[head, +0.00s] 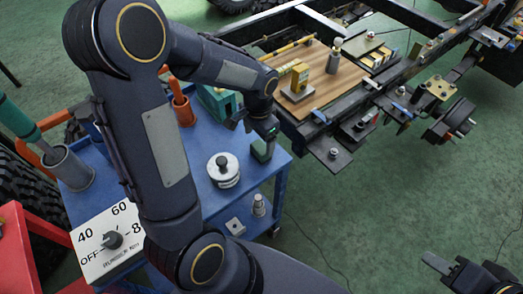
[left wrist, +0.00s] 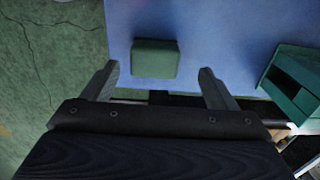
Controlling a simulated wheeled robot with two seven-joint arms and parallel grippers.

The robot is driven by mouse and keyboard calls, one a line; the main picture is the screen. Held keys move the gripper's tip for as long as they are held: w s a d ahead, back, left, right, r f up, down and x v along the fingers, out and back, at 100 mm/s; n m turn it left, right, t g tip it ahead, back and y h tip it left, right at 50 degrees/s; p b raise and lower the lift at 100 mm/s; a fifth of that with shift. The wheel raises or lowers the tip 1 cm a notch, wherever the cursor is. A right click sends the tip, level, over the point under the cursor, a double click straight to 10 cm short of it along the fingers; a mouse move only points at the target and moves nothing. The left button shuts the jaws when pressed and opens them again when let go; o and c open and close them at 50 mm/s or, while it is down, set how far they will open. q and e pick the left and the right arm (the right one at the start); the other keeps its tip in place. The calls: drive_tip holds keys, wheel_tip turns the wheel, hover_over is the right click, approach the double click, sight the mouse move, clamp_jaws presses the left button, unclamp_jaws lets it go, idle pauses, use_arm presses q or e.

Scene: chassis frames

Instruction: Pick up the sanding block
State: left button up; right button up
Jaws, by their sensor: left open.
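The sanding block looks like a small dark green block (left wrist: 155,60) on the blue cart top, near its edge. It also shows in the head view (head: 262,150), partly covered by my left gripper (head: 264,131). In the left wrist view my left gripper (left wrist: 157,73) is open, one finger on each side of the block's near end, with gaps on both sides. The fingers do not touch the block. My right gripper (head: 438,264) is at the lower right of the head view, far from the cart; its jaw opening is unclear.
A chassis frame with a wooden board (head: 325,88) stands close on the right.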

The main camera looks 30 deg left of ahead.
sight(261, 147)
use_arm(q)
drive_tip(key=f, duration=0.5)
drive_tip(key=shift+d+f, duration=0.15)
drive_tip(key=shift+d, duration=0.2)
drive_tip(key=shift+c, duration=0.3)
drive_tip(key=c, duration=1)
drive_tip(key=shift+r, duration=0.2)
